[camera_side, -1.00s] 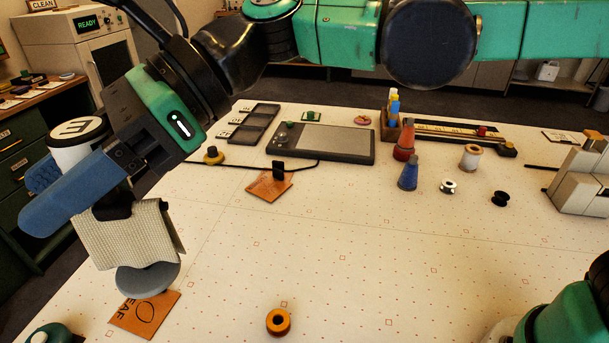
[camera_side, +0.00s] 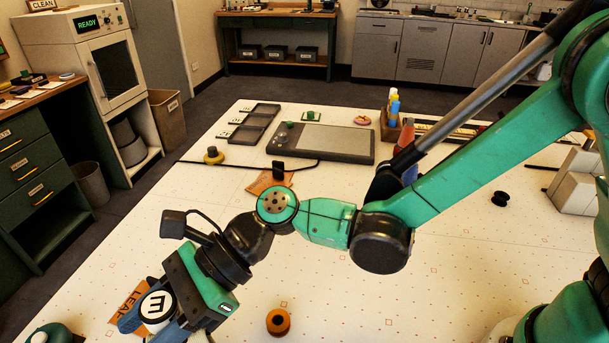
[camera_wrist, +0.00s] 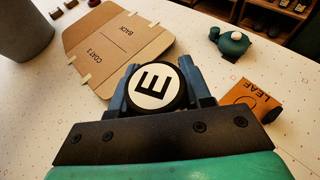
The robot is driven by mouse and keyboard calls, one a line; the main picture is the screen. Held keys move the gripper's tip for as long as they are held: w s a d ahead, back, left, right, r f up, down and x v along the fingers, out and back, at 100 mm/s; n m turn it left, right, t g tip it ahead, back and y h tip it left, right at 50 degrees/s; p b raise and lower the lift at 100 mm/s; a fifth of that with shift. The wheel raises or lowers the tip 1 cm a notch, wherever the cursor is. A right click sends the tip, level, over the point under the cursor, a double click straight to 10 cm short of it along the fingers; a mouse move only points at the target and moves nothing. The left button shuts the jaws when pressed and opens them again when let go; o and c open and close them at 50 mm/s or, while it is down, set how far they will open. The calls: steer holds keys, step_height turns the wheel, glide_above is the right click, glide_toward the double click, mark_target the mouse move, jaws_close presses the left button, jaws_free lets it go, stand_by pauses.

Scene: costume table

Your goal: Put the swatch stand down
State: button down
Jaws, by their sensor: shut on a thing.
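The swatch stand has a round white top marked "E" with a dark rim (camera_side: 158,306); it also shows in the wrist view (camera_wrist: 155,87). My gripper (camera_side: 160,318), with blue fingers, is shut around the stand just under this top, one finger on each side in the wrist view (camera_wrist: 156,92). The orange card marked "LEAF" (camera_side: 126,296) lies on the table beside the stand; in the wrist view the card (camera_wrist: 252,96) is to the right. The stand's base is hidden, so I cannot tell whether it touches the table.
An orange spool (camera_side: 278,322) is right of my gripper.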

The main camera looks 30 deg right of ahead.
steer(key=shift+f, duration=1.55)
steer(key=shift+f, duration=0.15)
steer(key=shift+c, duration=2)
jaws_free()
steer(key=shift+r, duration=0.2)
steer(key=d+r+n+t+h, duration=0.2)
steer(key=d+n+h, duration=0.2)
steer(key=d, duration=0.7)
steer(key=d+r+n+t+h, duration=0.1)
steer(key=d+n+t+h, duration=0.2)
steer(key=d, duration=0.9)
steer(key=d+r+n+t+h, duration=0.2)
steer(key=d+n+h, duration=0.4)
steer(key=d+n, duration=0.4)
steer(key=shift+w+d+r+t, duration=0.35)
steer(key=shift+d+t, duration=0.35)
steer(key=shift+d, duration=0.2)
